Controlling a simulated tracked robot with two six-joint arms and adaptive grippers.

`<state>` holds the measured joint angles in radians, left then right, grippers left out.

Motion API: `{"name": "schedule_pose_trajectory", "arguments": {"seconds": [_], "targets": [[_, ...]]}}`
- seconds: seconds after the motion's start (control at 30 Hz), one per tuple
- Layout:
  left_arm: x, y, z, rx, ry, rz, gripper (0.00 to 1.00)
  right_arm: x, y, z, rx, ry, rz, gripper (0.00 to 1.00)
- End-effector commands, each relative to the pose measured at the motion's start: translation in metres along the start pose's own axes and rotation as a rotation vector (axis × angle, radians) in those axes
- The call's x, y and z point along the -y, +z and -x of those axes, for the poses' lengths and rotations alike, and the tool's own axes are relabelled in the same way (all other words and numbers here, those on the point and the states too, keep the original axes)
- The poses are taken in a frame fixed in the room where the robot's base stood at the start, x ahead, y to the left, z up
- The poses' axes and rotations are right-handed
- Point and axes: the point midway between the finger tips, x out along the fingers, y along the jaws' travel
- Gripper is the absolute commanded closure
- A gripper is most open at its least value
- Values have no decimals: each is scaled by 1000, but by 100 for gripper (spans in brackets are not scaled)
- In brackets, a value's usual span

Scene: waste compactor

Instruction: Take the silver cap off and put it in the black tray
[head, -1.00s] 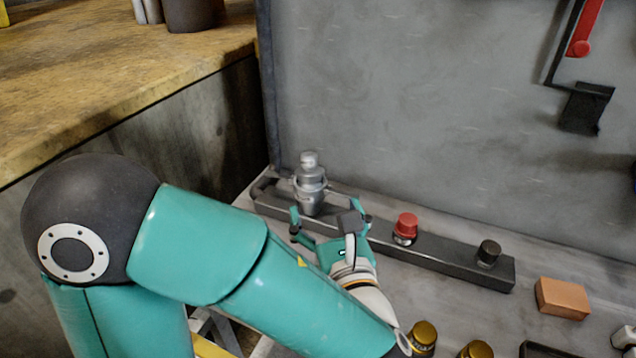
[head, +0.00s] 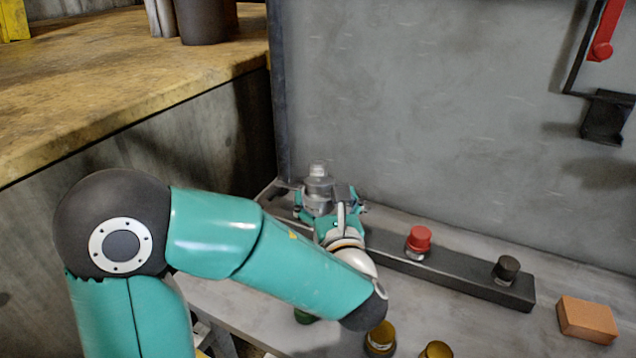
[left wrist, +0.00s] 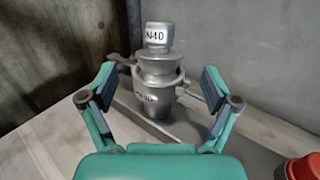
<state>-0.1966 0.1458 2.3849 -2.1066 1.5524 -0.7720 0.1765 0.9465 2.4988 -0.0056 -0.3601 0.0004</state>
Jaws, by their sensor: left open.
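A silver fitting with a narrower silver cap (head: 318,171) on top stands upright at the left end of a dark rail (head: 455,278). My left gripper (head: 328,208) is open at the near side of the fitting. In the left wrist view its fingers (left wrist: 158,88) are spread to the left and right of the body, lower than the cap. I do not see a black tray.
A red cap (head: 419,238) and a black cap (head: 507,268) stand along the rail to the right. An orange block (head: 587,320) and gold-topped caps (head: 381,338) lie nearer. A grey wall (head: 430,110) rises close behind the rail.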

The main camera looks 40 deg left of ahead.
Motion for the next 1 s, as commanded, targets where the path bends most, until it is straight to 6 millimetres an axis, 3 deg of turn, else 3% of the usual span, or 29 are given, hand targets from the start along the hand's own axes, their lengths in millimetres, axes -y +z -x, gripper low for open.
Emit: {"name": "schedule_pose_trajectory", "arguments": {"seconds": [0.27, 0.53, 0.83, 0.87, 1.0], "targets": [[-1, 0, -19, -1, 2, -2, 12, 1, 0, 2, 0, 0, 0, 10], [-1, 0, -55, -1, 1, -2, 12, 2, 0, 7, 0, 0, 0, 10], [0, 0, -61, 0, -3, -1, 12, 2, 0, 7, 0, 0, 0, 10], [0, 0, -61, 0, -3, -1, 13, 2, 0, 7, 0, 0, 0, 10], [0, 0, -61, 0, -3, -1, 37, 2, 0, 7, 0, 0, 0, 10]]}}
